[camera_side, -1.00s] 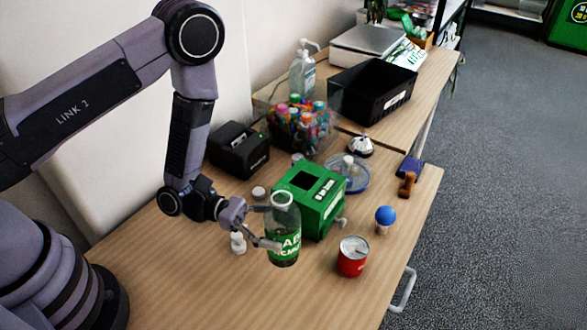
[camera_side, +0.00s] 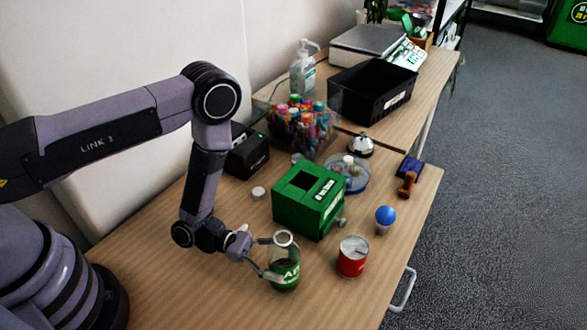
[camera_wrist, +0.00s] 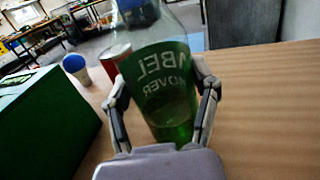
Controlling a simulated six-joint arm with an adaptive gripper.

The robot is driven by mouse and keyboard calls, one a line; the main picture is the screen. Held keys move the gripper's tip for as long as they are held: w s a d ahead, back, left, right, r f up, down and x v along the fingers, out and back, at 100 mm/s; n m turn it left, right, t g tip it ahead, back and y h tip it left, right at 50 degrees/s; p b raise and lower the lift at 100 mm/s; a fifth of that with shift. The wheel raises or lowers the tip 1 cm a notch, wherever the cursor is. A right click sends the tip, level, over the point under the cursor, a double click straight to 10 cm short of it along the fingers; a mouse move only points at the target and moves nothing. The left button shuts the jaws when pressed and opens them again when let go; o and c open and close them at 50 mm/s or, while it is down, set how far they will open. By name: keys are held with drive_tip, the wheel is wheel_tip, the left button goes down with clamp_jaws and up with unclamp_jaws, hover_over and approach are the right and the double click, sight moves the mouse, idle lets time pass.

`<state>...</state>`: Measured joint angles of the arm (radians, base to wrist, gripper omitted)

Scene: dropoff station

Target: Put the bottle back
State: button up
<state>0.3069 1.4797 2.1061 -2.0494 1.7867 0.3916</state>
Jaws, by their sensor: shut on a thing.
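A clear bottle (camera_side: 284,249) with a green label stands upright at the front middle of the wooden table in the side view. My gripper (camera_side: 267,262) is shut on it from the left.
A green box (camera_side: 308,200) with a square opening stands behind the bottle. A black bin (camera_side: 372,92) is farther back.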

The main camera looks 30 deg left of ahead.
drive_tip(key=shift+f, duration=0.15)
drive_tip(key=o, duration=1.2)
drive_tip(key=shift+o, duration=0.2)
drive_tip(key=v, duration=1.3)
drive_tip(key=shift+a, duration=0.3)
drive_tip(key=shift+w+a+r, duration=0.1)
drive_tip(key=shift+r, duration=0.3)
wheel_tip(320, 180, up, 19)
drive_tip(key=s+a+m+g+y, duration=0.15)
drive_tip(key=m+g+y, duration=0.35)
drive_tip(key=m+g, duration=0.6)
drive_tip(key=s+a+r+m+t+y, duration=0.4)
drive_tip(key=s+a+r+t+y, duration=0.1)
drive_tip(key=r, duration=0.3)
drive_tip(key=s+a+r+m+t+y, duration=0.5)
drive_tip(key=a+r+t+y, duration=0.2)
drive_tip(key=r, duration=0.1)
drive_tip(key=shift+t+y, duration=0.3)
drive_tip(key=shift+t, duration=0.1)
